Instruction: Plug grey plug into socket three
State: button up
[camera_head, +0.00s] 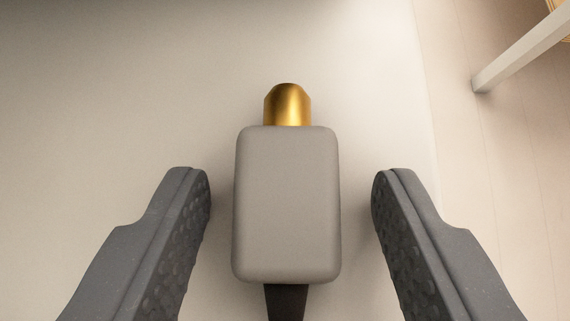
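The grey plug (286,205) is in the middle of the view, a rounded grey block. Its gold tip (288,104) points to the top of the picture, and a dark cable or stem (286,301) leaves its lower end. My gripper (291,185) is open, with one dark finger on each side of the plug. A gap shows between each finger and the plug's sides. How far the fingers are above or below the plug I cannot tell. No socket is in view.
A pale, plain surface (120,110) lies behind the plug and is clear around it. At the top right a light-coloured bar or leg (520,50) stands over a planked floor (515,160), beyond the pale surface's right edge.

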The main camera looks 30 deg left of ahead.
aim_at(286, 270)
grip_shut()
jog(key=shift+r, duration=0.15)
jog(key=shift+s+r+p, duration=0.1)
jog(key=shift+r+p, duration=1.5)
jog(key=shift+r, duration=0.8)
jog(key=p+v, duration=0.3)
jog(key=v, duration=0.4)
